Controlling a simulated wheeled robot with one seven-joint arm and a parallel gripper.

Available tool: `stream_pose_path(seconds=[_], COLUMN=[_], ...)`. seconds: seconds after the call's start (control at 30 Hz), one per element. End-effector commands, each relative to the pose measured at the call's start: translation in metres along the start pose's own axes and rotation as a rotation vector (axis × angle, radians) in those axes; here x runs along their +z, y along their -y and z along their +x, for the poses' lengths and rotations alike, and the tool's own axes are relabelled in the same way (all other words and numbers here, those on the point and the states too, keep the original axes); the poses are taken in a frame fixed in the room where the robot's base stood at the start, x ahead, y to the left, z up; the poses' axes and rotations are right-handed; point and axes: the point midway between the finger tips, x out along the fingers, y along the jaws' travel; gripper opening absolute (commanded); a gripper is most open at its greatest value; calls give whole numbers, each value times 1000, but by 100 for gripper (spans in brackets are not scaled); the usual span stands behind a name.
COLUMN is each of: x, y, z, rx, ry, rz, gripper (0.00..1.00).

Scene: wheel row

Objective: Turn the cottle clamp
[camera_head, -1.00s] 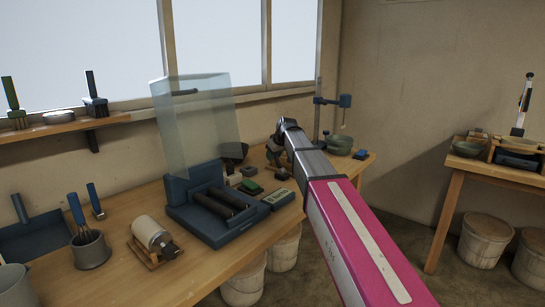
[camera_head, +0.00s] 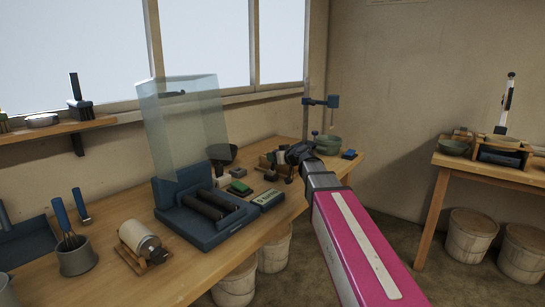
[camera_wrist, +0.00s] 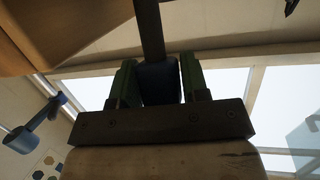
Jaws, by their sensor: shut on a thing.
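My gripper (camera_head: 297,153) is above the far right part of the workbench, seen past my arm in the head view. In the wrist view its two green-padded fingers (camera_wrist: 158,84) are shut on a dark block with a long dark bar, which looks like the cottle clamp (camera_wrist: 158,80). The bar runs up out of the top of the picture. In the head view the held piece is small and mostly hidden by the gripper, so its tilt cannot be told.
A post with a blue arm (camera_head: 333,101) stands close behind my gripper. Green bowls (camera_head: 328,144) are beside it. Small blocks (camera_head: 239,187) and a blue machine with rollers and a clear guard (camera_head: 208,225) are to the left. A second table (camera_head: 490,172) is at right.

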Motion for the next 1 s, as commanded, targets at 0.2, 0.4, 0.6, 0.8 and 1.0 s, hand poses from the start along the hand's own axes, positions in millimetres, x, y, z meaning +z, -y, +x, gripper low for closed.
stream_pose_path(seconds=[0.2, 0.4, 0.6, 0.8, 1.0], x=[3, 4, 4, 4, 4], y=[-1, -1, -1, -1, -1], z=[-5, -6, -6, -6, -6], rx=[-6, -8, -8, -9, -9], ry=[-57, -77, -80, -79, -79], rz=[10, 12, 13, 13, 13], gripper=[0, 0, 0, 48, 67])
